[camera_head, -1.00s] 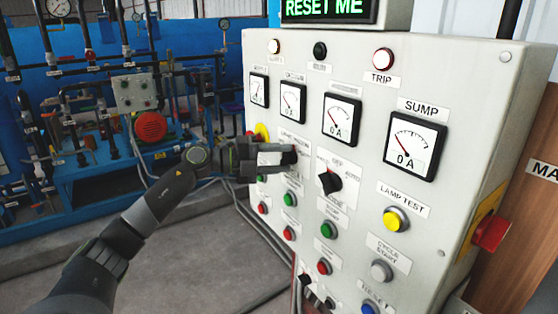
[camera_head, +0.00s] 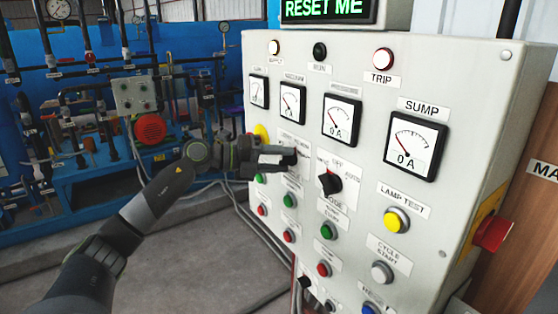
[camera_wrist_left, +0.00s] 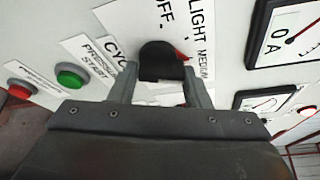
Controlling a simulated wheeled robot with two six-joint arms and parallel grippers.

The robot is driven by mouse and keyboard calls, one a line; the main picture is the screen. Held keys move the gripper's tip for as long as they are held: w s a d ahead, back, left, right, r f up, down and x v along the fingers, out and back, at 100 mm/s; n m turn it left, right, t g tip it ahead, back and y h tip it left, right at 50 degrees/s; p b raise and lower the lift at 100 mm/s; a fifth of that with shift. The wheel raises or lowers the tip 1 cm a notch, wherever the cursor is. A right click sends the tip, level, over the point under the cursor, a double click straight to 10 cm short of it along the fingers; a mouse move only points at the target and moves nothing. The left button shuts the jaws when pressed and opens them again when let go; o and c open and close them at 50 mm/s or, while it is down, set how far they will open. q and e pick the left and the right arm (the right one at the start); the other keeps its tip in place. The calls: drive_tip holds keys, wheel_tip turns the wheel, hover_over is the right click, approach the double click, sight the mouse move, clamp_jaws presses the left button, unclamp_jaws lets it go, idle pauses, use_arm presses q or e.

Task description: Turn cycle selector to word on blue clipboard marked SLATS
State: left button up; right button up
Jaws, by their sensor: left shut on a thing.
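The cycle selector is a black knob (camera_wrist_left: 162,62) in the left wrist view, on a white plate with the words "OFF", "LIGHT" and "MEDIUM" readable around it. A red mark shows at its right side. My left gripper (camera_wrist_left: 158,90) has one finger on each side of this knob and is shut on it. In the head view my left gripper (camera_head: 290,158) reaches in from the left to the panel and hides most of the selector and its plate. No blue clipboard and no word SLATS show. My right gripper is not in view.
The grey control panel (camera_head: 465,75) holds gauges, lamps and buttons. A second black selector (camera_head: 328,183), marked "AUTO" at its right, sits just right of my gripper. A red switch (camera_head: 491,234) juts from the panel's right side. Bare floor (camera_head: 170,262) lies left.

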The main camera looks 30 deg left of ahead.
use_arm(q)
drive_tip(key=o, duration=0.9)
drive_tip(key=shift+o, duration=0.2)
drive_tip(key=shift+s+a+b, duration=0.4)
drive_tip(key=b+v, duration=1.6)
drive_tip(key=b, duration=0.4)
drive_tip(key=shift+b, duration=0.3)
drive_tip(key=shift+s, duration=0.15)
